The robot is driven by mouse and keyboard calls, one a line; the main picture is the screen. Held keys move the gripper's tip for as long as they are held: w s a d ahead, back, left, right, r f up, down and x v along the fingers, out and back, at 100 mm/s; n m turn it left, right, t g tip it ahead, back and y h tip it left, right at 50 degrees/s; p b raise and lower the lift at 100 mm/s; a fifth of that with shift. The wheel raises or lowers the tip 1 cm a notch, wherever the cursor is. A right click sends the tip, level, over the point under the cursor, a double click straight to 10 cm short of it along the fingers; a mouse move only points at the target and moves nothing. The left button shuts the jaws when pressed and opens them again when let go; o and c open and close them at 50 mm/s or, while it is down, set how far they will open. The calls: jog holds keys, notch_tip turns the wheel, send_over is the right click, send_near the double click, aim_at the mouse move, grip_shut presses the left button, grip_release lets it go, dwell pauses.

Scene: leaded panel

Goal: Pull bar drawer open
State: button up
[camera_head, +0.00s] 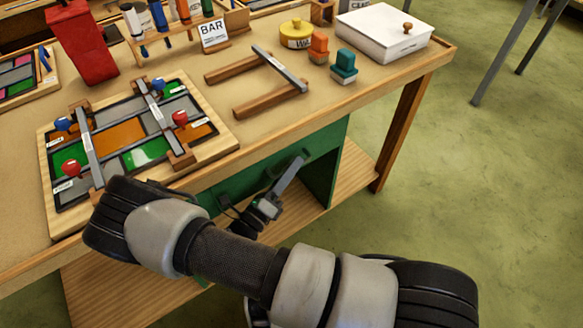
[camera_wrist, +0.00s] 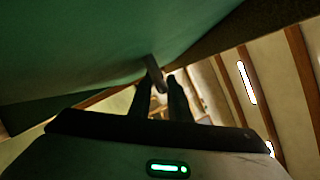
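The bar drawer (camera_head: 235,185) has a green front under the workbench top. A pale grey bar handle (camera_head: 289,176) stands out from this green front. My gripper (camera_head: 267,207) is at the lower end of the handle, partly hidden by my arm. In the wrist view, the grey handle (camera_wrist: 154,72) lies between my two dark fingertips (camera_wrist: 160,86). The green front (camera_wrist: 90,50) fills the upper left of that view.
The bench top holds a leaded panel on a wooden board (camera_head: 215,150), a BAR sign (camera_head: 214,33), a wooden frame with a metal bar (camera_head: 280,68), a white box (camera_head: 385,32) and a red bag (camera_head: 82,45). A lower shelf (camera_head: 120,290) lies beneath.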

grip_shut()
jog(key=s+d+p, duration=0.3)
jog(key=s+d, duration=0.8)
jog(key=s, duration=0.5)
jog(key=shift+s, duration=0.2)
grip_release()
jog(key=shift+s, duration=0.1)
jog(key=v, duration=1.7)
jog(key=shift+f, duration=0.15)
